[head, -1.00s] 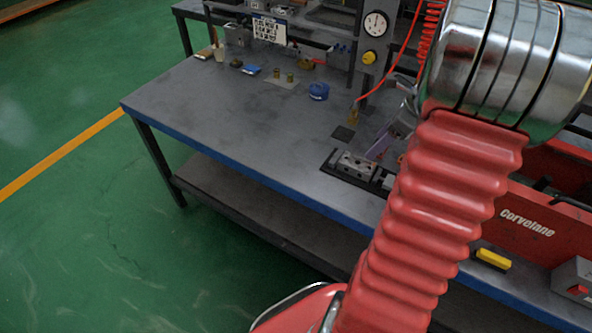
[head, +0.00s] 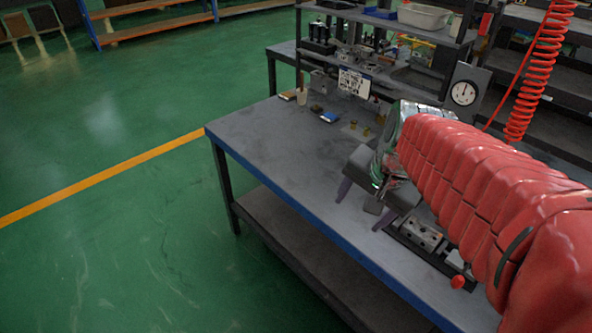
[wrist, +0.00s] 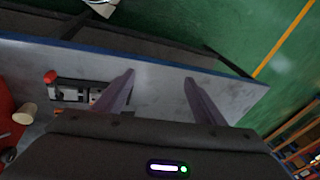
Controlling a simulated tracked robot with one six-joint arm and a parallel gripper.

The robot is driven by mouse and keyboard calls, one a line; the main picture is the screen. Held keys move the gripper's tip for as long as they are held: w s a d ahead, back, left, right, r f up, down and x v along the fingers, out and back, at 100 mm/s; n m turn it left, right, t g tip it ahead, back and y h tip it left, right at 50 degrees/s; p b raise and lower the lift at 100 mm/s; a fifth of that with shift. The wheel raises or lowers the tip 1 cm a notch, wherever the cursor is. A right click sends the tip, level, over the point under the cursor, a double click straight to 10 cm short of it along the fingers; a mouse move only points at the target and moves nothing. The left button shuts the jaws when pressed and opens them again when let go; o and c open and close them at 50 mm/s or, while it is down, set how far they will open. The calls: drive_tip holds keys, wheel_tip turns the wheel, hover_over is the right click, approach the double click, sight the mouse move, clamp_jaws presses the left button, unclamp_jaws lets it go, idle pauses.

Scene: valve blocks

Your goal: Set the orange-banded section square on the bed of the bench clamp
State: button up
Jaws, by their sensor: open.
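The bench clamp (head: 424,234) lies near the bench's front edge, a low grey block on a dark rail with a red knob at its right end. It also shows in the wrist view (wrist: 88,92), left of my fingers. My gripper (head: 361,212) is over the bench top, left of the clamp. In the wrist view my gripper (wrist: 159,76) is open, with only grey bench top between its two purple fingers.
The grey workbench (head: 262,140) has clear top at its left front. A red coiled hose (head: 527,85) hangs at the right. A pale cup-like object (wrist: 25,114) shows in the wrist view.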

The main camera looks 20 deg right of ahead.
drive_tip(key=s+a+r+n+t, duration=0.1)
drive_tip(key=s+a+n, duration=0.6)
drive_tip(key=a+n, duration=0.2)
drive_tip(key=shift+a+n+t, duration=0.15)
drive_tip(key=shift+n+t, duration=0.15)
drive_tip(key=shift+n, duration=0.6)
drive_tip(key=shift+r, duration=0.1)
drive_tip(key=shift+c, duration=0.3)
